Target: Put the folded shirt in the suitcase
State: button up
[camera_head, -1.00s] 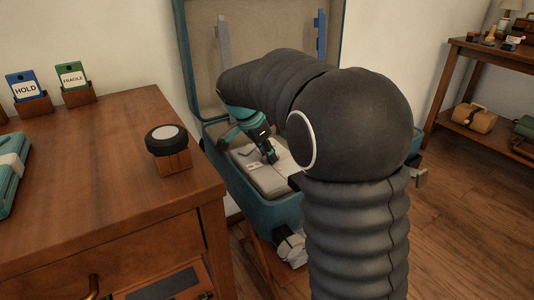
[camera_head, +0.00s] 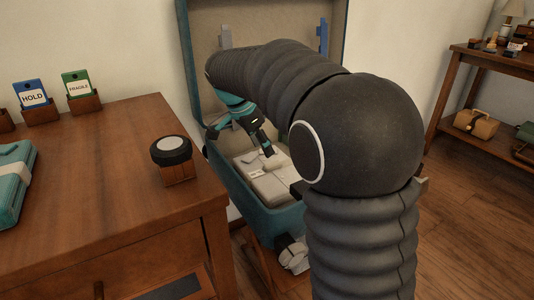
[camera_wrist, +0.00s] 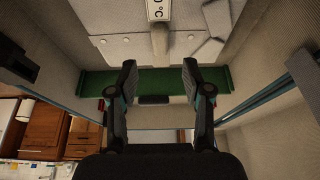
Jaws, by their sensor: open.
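The folded shirt (camera_head: 258,186) is pale grey and lies inside the open teal suitcase (camera_head: 253,210), on its beige-lined bottom half. In the wrist view the shirt (camera_wrist: 125,48) fills the top, with buttons, a folded flap and a white tag showing. My gripper (camera_head: 243,146) is over the suitcase, above the shirt. In the wrist view my gripper (camera_wrist: 158,70) has its two fingers spread with nothing held between them. A green strip (camera_wrist: 155,86) runs across behind the fingers along the shirt's edge. My arm hides part of the suitcase's right side.
A wooden dresser (camera_head: 100,200) stands left, with a round dark-rimmed object on a wooden block (camera_head: 172,160) near its edge. HOLD and FRAGILE cards (camera_head: 33,98) stand at its back. The suitcase lid (camera_head: 265,22) stands upright. A shelf (camera_head: 475,105) is at right.

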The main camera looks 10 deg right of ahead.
jog(key=w+v, duration=0.1)
jog(key=v, duration=0.4)
jog(key=s+d+f+n+t+y, duration=0.1)
jog(key=s+n, duration=0.2)
jog(key=s, duration=0.4)
jog(key=s+d+n+t+y, duration=0.1)
jog(key=s+n, duration=0.3)
jog(key=s, duration=0.4)
jog(key=s+d+f+n+t+y, duration=0.1)
jog(key=s+d+n, duration=0.1)
jog(key=s, duration=0.6)
jog(key=shift+s+d+f+n+y+p, duration=0.25)
jog(key=shift+f+n+y+p, duration=0.1)
jog(key=shift+n, duration=0.55)
jog(key=s+f+n, duration=0.1)
jog(key=s, duration=0.1)
jog(key=s+f+n, duration=0.1)
jog(key=s+f, duration=0.1)
jog(key=s+f+n+t, duration=0.1)
jog(key=s+f, duration=0.1)
jog(key=shift+s+a+n+y, duration=0.15)
jog(key=shift+s+n+y, duration=0.15)
jog(key=shift+y, duration=0.05)
jog(key=shift+r, duration=0.1)
